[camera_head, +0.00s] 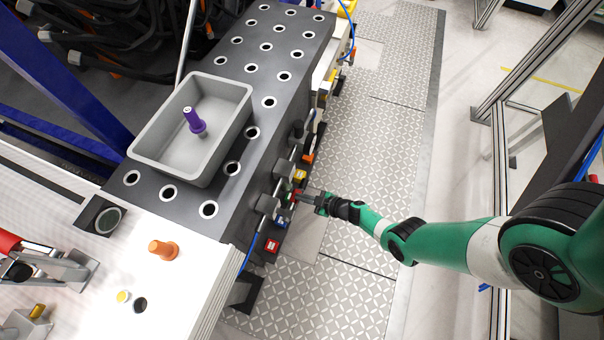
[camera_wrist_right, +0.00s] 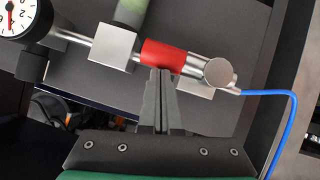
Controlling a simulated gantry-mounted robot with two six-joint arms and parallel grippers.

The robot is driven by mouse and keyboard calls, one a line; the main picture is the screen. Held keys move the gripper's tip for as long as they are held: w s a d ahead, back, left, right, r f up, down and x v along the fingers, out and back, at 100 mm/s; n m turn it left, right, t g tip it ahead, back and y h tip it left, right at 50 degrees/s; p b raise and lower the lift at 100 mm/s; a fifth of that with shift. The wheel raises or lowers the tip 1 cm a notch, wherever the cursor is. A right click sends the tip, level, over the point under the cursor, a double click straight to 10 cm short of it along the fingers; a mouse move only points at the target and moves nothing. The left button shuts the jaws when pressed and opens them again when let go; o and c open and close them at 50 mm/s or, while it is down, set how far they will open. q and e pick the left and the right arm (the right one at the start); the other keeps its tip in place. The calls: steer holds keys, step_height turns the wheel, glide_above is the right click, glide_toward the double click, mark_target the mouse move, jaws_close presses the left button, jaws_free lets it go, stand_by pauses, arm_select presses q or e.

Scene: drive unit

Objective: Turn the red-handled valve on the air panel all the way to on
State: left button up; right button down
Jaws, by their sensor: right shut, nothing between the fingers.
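The red valve handle (camera_wrist_right: 163,54) shows in the right wrist view as a red sleeve along a silver pipe, between a square metal block (camera_wrist_right: 113,45) and a round metal end (camera_wrist_right: 220,72). In the head view the red handle (camera_head: 295,195) is small, on the air panel at the side of the dark bench. My right gripper (camera_head: 304,197) reaches it from the right. In the wrist view its shut, empty fingers (camera_wrist_right: 158,78) end at the lower edge of the red handle. I cannot tell whether they touch it. My left gripper is not in view.
A pressure gauge (camera_wrist_right: 12,14) sits left on the pipe and a blue hose (camera_wrist_right: 285,96) hangs at the right. A grey bin (camera_head: 170,160) with a purple peg (camera_head: 196,122) stands on the perforated bench (camera_head: 262,62). The patterned floor (camera_head: 375,140) beside the panel is clear.

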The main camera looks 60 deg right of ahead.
stand_by(0.3)
steer(key=w+r+p+v, duration=0.1)
steer(key=r+p+v, duration=0.1)
steer(key=p+v, duration=0.9)
steer(key=shift+s+d+r, duration=0.45)
steer(key=shift+s+r, duration=0.1)
steer(key=shift+r, duration=0.25)
